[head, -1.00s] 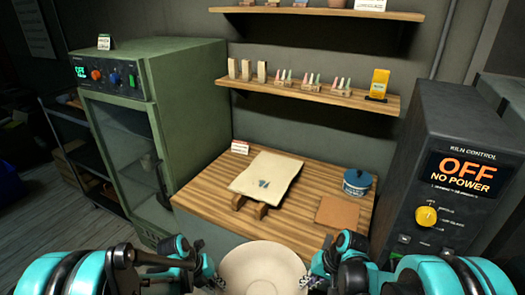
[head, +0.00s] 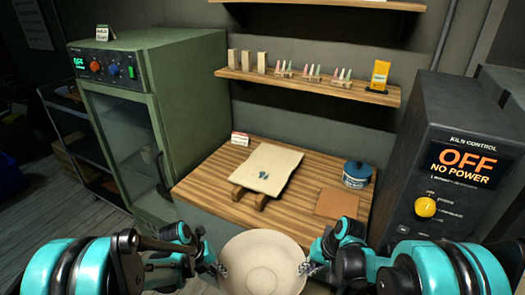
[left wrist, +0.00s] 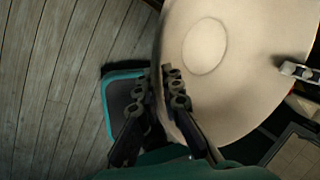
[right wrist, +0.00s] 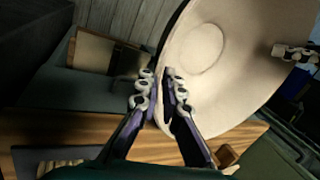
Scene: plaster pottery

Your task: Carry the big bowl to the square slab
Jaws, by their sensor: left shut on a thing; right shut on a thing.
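The big bowl (head: 262,268), wide and cream, is held between my two grippers at the bottom middle of the head view, in front of the wooden counter. My left gripper (head: 216,266) is shut on its left rim; the left wrist view shows the bowl (left wrist: 235,60) with the fingers at its edge. My right gripper (head: 310,264) is shut on its right rim, also seen in the right wrist view (right wrist: 158,88). On the counter, a cream, roughly square slab (head: 285,163) rests on wooden supports (head: 240,193). A flat brown square tile (head: 337,203) lies to its right.
The wooden counter (head: 213,172) has a blue lidded pot (head: 356,174) and a small card (head: 240,138) on it. A green cabinet (head: 180,85) stands left and the kiln control box (head: 445,150) right. A shelf (head: 310,86) hangs above the counter.

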